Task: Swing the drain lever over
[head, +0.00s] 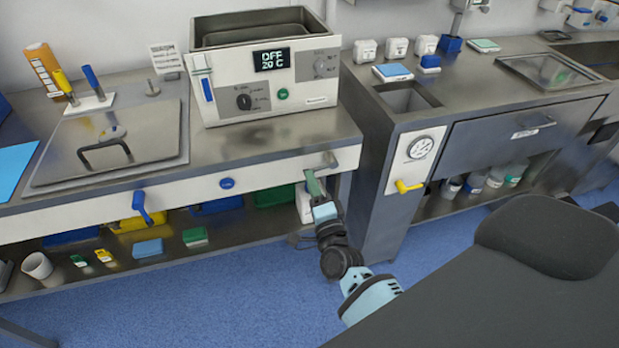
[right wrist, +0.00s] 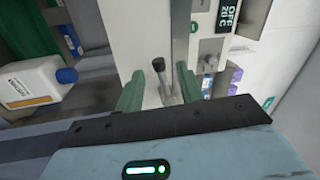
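A small grey lever (head: 328,163) sits on the right end of the white front panel of the left bench, below the heated bath. In the right wrist view a short metal lever with a dark end (right wrist: 160,78) stands out from the white panel. My right gripper (head: 314,184) is at this lever. In the right wrist view its two green fingers are apart (right wrist: 159,90), one on each side of the lever, with visible gaps. Whether the fingers reach past the lever's end is hard to tell. No label naming the drain lever is readable. My left gripper is not in view.
The bath (head: 263,76) with an "OFF 20 C" display stands above. A blue lever (head: 143,207) hangs further left on the panel. A yellow lever (head: 408,187) is on the right cabinet below a gauge (head: 420,147).

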